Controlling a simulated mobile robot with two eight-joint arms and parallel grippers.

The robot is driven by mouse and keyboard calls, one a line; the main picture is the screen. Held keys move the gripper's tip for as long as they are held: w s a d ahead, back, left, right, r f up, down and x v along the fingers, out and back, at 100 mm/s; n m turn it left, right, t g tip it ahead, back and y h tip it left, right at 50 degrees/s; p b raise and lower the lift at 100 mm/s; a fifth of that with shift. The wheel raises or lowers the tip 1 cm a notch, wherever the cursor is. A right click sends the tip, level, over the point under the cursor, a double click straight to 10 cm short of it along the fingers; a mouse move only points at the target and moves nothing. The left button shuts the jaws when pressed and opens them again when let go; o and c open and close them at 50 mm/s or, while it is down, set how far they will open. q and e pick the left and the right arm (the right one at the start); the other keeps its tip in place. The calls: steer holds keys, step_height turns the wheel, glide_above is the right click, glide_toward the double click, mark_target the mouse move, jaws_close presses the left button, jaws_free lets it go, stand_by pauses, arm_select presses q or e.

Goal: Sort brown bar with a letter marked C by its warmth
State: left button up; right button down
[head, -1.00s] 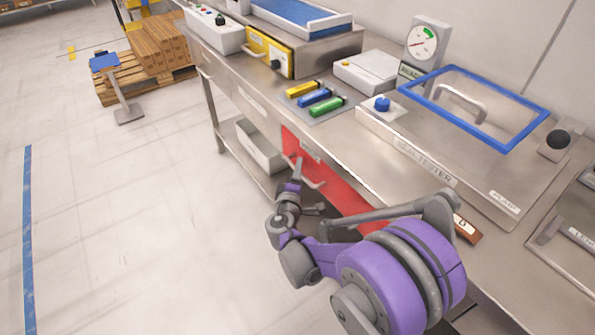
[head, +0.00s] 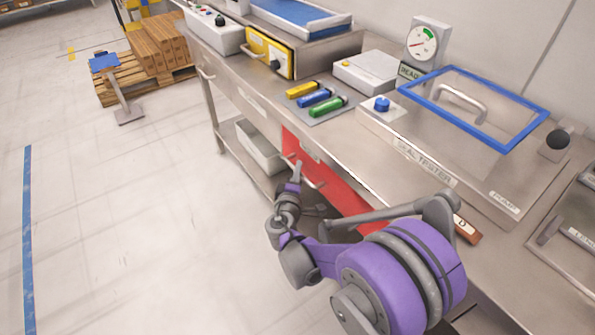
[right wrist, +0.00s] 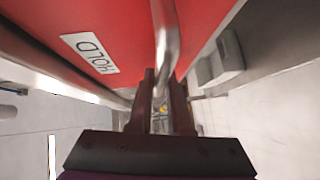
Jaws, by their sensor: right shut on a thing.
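My right gripper (head: 296,168) is at the red drawer (head: 345,197) under the steel bench. No bar clearly marked C is in view. My left gripper is not in view.
The seal tester with its blue-framed lid (head: 490,145) and round gauge (head: 423,43) stands on the bench. Yellow, blue and green cylinders lie on a grey mat (head: 345,112). A grey bin (head: 258,145) sits on the lower shelf.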

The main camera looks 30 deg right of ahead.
steer(key=shift+a, duration=0.15)
stand_by(0.7)
steer(key=s+a+p, duration=0.1)
steer(key=s+a, duration=0.1)
steer(key=a, duration=2.2)
steer(key=c, duration=0.8)
jaws_free()
steer(key=shift+c, duration=0.2)
steer(key=shift+a, duration=0.1)
steer(key=p+v, duration=0.1)
steer(key=v, duration=0.9)
steer(key=shift+s+a, duration=0.2)
steer(key=shift+s, duration=0.1)
steer(key=shift+s, duration=0.1)
